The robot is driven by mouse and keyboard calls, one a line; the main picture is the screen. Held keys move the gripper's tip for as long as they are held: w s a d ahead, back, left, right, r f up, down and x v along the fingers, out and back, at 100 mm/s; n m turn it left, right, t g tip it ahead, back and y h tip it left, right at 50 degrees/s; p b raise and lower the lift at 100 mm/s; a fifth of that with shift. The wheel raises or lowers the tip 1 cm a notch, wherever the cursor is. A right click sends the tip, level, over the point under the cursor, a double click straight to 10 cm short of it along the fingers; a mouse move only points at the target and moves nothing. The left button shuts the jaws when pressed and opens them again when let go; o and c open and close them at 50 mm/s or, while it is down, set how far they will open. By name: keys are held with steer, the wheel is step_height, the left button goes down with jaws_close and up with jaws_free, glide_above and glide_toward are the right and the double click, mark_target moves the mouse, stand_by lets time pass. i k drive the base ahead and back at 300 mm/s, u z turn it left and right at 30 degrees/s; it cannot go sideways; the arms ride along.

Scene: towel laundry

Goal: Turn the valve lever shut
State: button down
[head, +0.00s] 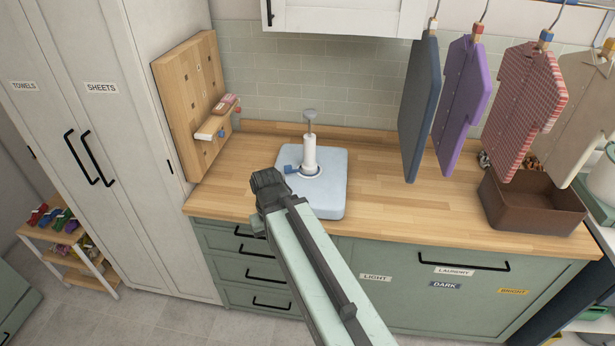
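A pale blue pad (330,205) lies on the wooden counter. A white upright post (309,150) with a grey knob on top stands on it. A small blue lever-like piece (291,169) sticks out to the left at the post's foot; it looks like the valve lever, but its exact angle is too small to tell. My dark gripper (268,182) is just left of and in front of the blue piece, near the pad's left edge.
A wooden pegboard (185,110) with a small white ledge (212,127) stands at the left. Garments (462,90) hang at the right above a brown box (532,205). The counter (410,200) is clear between pad and box. Drawers lie below.

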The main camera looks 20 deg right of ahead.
mark_target(287, 168)
steer(key=u, duration=2.85)
steer(key=k, duration=0.7)
steer(key=z, duration=1.1)
steer(key=i, duration=1)
steer(key=u, duration=0.05)
